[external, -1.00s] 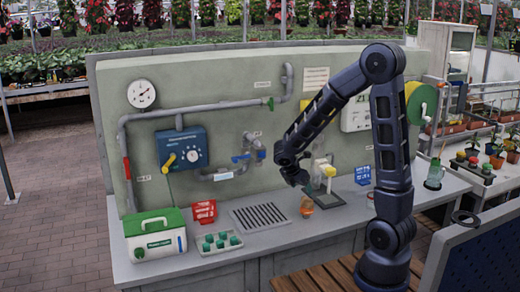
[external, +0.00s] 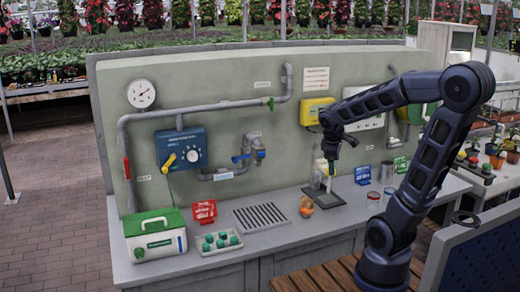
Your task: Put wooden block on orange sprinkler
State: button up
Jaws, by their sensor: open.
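A small orange object (external: 307,211), probably the orange sprinkler, stands on the grey counter right of the slotted grate. A tan-brown piece (external: 306,201) shows at its top; it may be the wooden block, but it is too small to tell. My gripper (external: 329,168) is open and points down, to the right of and above the orange object. It is in front of or over a small stand with a pale yellow part (external: 320,167) and a dark base plate (external: 325,193). I cannot tell whether it touches the stand.
A white tray with green pieces (external: 219,243), a red sign (external: 204,212) and a green-lidded box (external: 155,235) stand to the left. A blue sign (external: 362,175) and clear jars (external: 374,200) stand to the right. Pipes and a blue control box (external: 181,149) line the back wall.

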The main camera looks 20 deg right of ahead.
jog(key=s+d+r+m+t+y, duration=0.2)
jog(key=s+r+m, duration=0.3)
jog(key=s+m, duration=0.3)
jog(key=shift+s+d+r+m+y, duration=0.25)
jog(key=shift+s+m+y, duration=0.15)
jog(key=shift+m+y, duration=0.15)
dwell(0.7)
